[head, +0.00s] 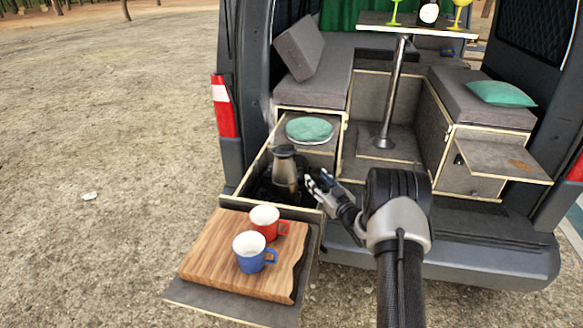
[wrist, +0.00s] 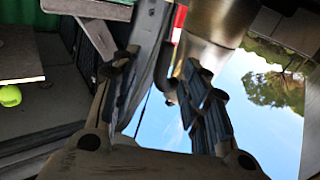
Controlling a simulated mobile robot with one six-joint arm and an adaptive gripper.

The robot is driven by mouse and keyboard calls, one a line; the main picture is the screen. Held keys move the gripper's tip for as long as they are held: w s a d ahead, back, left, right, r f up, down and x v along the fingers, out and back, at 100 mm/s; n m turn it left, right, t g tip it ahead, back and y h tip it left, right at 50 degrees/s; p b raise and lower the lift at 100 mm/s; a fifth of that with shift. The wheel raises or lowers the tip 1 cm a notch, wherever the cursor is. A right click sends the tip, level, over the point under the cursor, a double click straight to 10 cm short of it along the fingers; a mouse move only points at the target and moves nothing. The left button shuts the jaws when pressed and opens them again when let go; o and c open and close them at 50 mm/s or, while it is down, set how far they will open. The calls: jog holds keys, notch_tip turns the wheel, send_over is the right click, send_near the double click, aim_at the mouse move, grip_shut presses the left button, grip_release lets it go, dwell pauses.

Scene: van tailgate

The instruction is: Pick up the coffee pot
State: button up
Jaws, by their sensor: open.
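The coffee pot (head: 285,172), metallic with a dark lid, stands upright on a dark stove-like surface in the pulled-out drawer of the van. My gripper (head: 318,183) is open just to the right of the pot, at about the height of its body. In the wrist view the metallic pot body (wrist: 212,22) fills the top middle. A dark curved handle (wrist: 163,72) shows between the two spread fingers of my gripper (wrist: 161,68). I cannot tell whether either finger touches it.
A wooden board (head: 205,255) on the drawer's front shelf bears a red mug (head: 264,219) and a blue mug (head: 250,252). A table leg (head: 393,95) and a side shelf (head: 505,160) stand to the right.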

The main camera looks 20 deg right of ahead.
aim_at(307, 171)
jog(key=w, duration=0.2)
jog(key=w+a+b, duration=0.1)
jog(key=w, duration=0.1)
jog(key=shift+w+a+r, duration=0.15)
jog(key=shift+w, duration=0.35)
jog(key=shift+r, duration=0.1)
jog(key=shift+c, duration=0.2)
grip_shut()
jog(key=shift+r, duration=0.15)
